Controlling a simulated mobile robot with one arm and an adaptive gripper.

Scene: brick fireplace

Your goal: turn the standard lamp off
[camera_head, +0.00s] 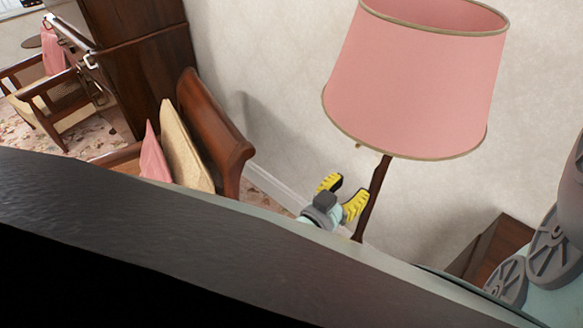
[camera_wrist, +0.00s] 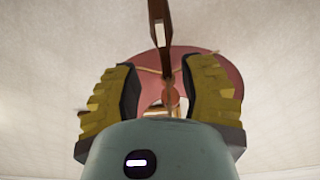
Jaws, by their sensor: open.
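The standard lamp has a pink shade (camera_head: 415,80) with gold trim and a slim dark wooden pole (camera_head: 372,200). In the wrist view I look up at the shade (camera_wrist: 215,68) from below, with the pole (camera_wrist: 160,25) running in from the top and a rounded pinkish part inside. A small pale piece (camera_head: 358,146) shows just under the shade's rim; I cannot tell what it is. My gripper (camera_head: 345,190) is open, its yellow fingers below the shade and just left of the pole. In the wrist view the fingers (camera_wrist: 162,85) frame the lamp's middle. I cannot tell whether the lamp is lit.
A wooden sofa or bench end (camera_head: 215,125) with pink and cream cushions (camera_head: 185,145) stands left of the lamp. A cream armchair (camera_head: 50,95) and a dark cabinet (camera_head: 150,70) are further left. A pale wall (camera_head: 270,70) is behind. A brown wooden piece (camera_head: 500,250) stands low right.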

